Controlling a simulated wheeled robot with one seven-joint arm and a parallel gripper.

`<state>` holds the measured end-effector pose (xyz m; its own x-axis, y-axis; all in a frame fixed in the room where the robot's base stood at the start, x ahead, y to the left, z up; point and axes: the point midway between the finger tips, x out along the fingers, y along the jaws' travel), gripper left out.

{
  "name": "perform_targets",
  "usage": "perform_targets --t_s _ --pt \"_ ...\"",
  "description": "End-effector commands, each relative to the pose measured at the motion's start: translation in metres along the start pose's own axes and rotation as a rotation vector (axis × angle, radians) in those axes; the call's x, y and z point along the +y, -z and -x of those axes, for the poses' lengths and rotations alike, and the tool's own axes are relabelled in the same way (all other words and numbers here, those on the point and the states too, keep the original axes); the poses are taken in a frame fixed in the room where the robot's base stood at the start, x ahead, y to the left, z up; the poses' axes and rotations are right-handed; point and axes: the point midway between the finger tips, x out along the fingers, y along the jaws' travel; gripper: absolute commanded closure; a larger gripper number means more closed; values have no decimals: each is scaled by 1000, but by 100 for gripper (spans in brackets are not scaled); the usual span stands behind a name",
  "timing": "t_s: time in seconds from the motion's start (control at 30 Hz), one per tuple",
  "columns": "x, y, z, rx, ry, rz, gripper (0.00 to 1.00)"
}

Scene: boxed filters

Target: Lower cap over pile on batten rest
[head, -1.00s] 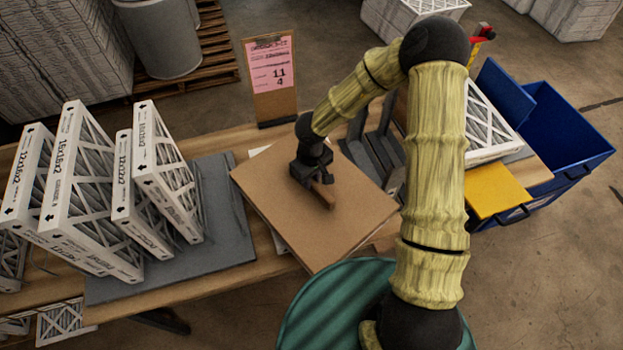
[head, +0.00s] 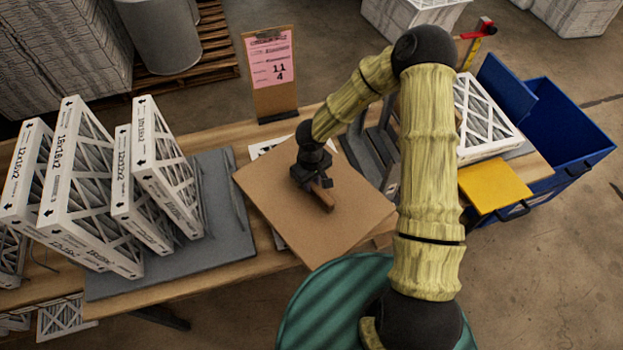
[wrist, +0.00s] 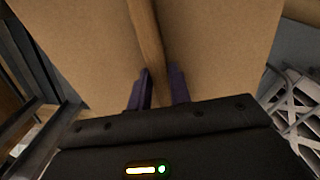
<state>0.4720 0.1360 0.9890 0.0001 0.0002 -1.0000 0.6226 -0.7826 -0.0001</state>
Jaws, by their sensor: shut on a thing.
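The cap is a flat tan board (head: 290,225) with a wooden grip bar (head: 324,200) across its top. My gripper (head: 318,186) is shut on that bar. In the wrist view, the two dark fingers of my gripper (wrist: 161,80) stand either side of the bar (wrist: 147,35), above the cap (wrist: 85,50). The cap covers most of what is under it. A white printed edge (head: 266,146) shows past its upper left side, and wood past its lower right. The pile and batten rest are largely hidden, so I cannot tell whether the cap touches them.
Several upright white-framed filters (head: 90,200) stand on a grey mat (head: 225,235) at left. A clipboard with a pink sheet (head: 271,68) stands behind the cap. Dark grey uprights (head: 372,150), a flat filter (head: 484,118), a yellow block (head: 494,188) and a blue bin (head: 565,130) are at right.

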Motion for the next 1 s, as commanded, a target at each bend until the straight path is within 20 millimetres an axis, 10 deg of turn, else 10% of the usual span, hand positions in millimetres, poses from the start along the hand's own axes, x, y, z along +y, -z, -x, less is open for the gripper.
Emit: perform_targets --t_s 0.27,0.3,0.4,1.0 --pt "0 0 0 0 0 0 100" --pt "0 0 0 0 0 0 75" --pt "0 0 0 0 0 0 55" --pt "1 0 31 1 -1 -1 55"
